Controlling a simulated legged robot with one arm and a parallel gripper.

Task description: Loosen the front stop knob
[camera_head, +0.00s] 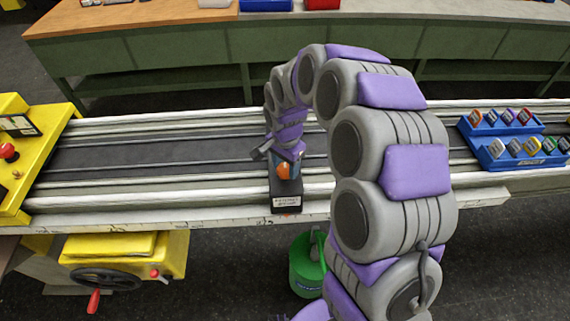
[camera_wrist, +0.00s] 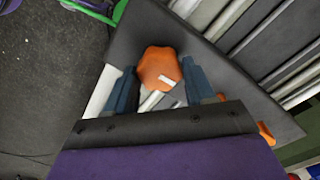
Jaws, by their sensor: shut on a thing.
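The stop is a black block (camera_head: 286,203) with a white label, seated across the near rail of the long bed. An orange lobed knob (camera_head: 284,171) stands on it, and the same knob (camera_wrist: 157,66) shows large in the wrist view with a white mark on its face. My gripper (camera_wrist: 160,76) has one blue finger on each side of this knob and is shut on it. In the head view my gripper (camera_head: 284,162) reaches down over the block and partly hides the knob. A second orange part (camera_wrist: 266,133) peeks out beside my gripper in the wrist view; most of it is hidden.
The long railed bed (camera_head: 180,160) runs left to right. A yellow machine housing (camera_head: 40,150) with a red knob stands left. A blue tray (camera_head: 510,155) of coloured pieces sits right. A green bucket (camera_head: 305,275) is on the floor below. A workbench (camera_head: 180,50) stands behind.

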